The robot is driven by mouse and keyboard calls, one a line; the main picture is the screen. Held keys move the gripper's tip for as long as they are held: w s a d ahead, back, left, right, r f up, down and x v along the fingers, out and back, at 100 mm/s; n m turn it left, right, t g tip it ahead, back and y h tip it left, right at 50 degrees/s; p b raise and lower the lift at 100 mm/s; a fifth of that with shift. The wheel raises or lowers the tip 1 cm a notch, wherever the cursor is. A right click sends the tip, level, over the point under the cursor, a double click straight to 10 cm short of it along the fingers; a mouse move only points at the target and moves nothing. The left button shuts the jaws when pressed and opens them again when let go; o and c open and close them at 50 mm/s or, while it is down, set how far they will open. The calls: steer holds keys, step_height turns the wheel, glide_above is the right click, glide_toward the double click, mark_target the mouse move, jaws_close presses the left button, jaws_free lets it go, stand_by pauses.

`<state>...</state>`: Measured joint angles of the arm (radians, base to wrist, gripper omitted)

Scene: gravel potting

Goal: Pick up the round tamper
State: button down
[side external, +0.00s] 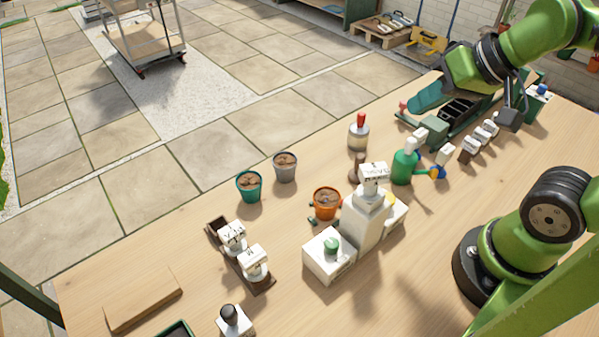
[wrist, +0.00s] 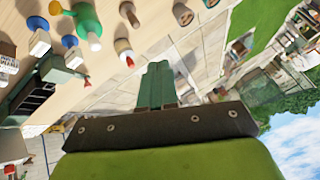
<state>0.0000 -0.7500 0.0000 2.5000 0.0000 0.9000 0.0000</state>
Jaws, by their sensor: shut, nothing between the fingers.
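A small brown knobbed piece (side external: 357,168), which looks like the round tamper, stands on the bench left of the green watering can (side external: 403,167). I cannot be sure which piece is the tamper. The fingers (wrist: 158,68) are shut and empty, clear of the brown piece.
A jar with a red top (side external: 358,134) stands between my gripper and the pots. An orange pot (side external: 326,203), teal pot (side external: 249,187) and grey pot (side external: 285,168) stand mid-bench. A white stand (side external: 363,220) rises in front. A dark tool tray (side external: 458,112) lies beneath my arm.

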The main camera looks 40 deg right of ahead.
steer(key=c, duration=0.9)
jaws_free()
steer(key=n+g+h, duration=0.2)
steer(key=g, duration=0.5)
glide_above(361, 156)
step_height(361, 156, down, 6)
step_height(361, 156, down, 11)
steer(key=shift+s+r, duration=0.1)
steer(key=shift+r, duration=0.1)
steer(key=shift+f, duration=2.95)
